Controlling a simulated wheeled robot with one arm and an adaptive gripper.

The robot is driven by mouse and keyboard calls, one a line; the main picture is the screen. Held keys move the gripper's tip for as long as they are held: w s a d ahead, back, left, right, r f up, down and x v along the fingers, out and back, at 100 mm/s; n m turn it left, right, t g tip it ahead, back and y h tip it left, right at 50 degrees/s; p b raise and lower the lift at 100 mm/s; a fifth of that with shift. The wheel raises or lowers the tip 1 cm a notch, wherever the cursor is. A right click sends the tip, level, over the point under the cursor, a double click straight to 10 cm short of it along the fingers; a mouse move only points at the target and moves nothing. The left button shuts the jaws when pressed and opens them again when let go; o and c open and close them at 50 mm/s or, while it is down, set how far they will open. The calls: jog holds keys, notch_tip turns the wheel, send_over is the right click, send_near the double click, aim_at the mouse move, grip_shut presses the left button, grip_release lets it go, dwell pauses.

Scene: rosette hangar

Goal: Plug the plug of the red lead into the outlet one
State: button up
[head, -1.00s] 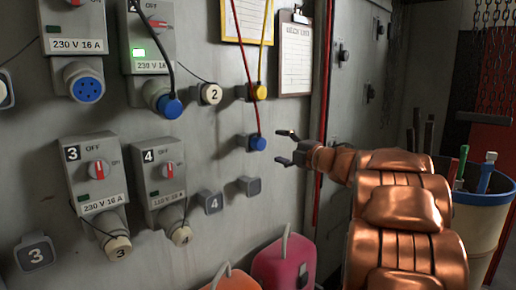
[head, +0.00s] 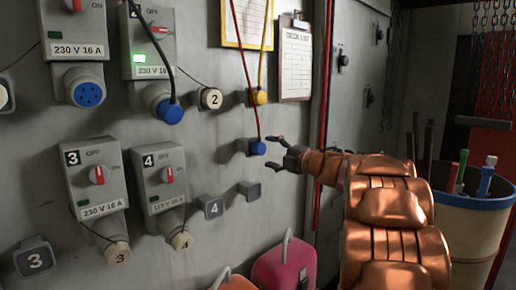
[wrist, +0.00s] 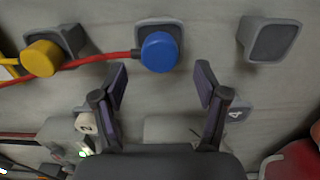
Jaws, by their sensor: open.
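The red lead (head: 244,65) hangs down to its blue plug (head: 257,147), which sits in a grey wall holder (head: 243,146). In the wrist view the blue plug (wrist: 160,52) lies just beyond and between my fingertips. My gripper (head: 271,151) is open and empty, its fingers spread on either side of the plug's line, with no contact visible. At the upper left is a unit labelled 230 V 16 A with an empty blue socket (head: 88,88); its number is cut off, so I cannot read whether it is outlet one.
A yellow plug (head: 258,97) on a yellow lead is parked above. A black lead's blue plug (head: 170,110) is in the neighbouring outlet, with a green light lit. Outlets three (head: 97,178) and four (head: 161,177) are below. An empty holder (head: 250,190) is under the red lead's plug.

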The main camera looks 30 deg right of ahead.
aim_at(262, 150)
jog(key=shift+x, duration=2.45)
grip_shut()
jog(key=shift+s, duration=0.15)
jog(key=shift+v, duration=2.85)
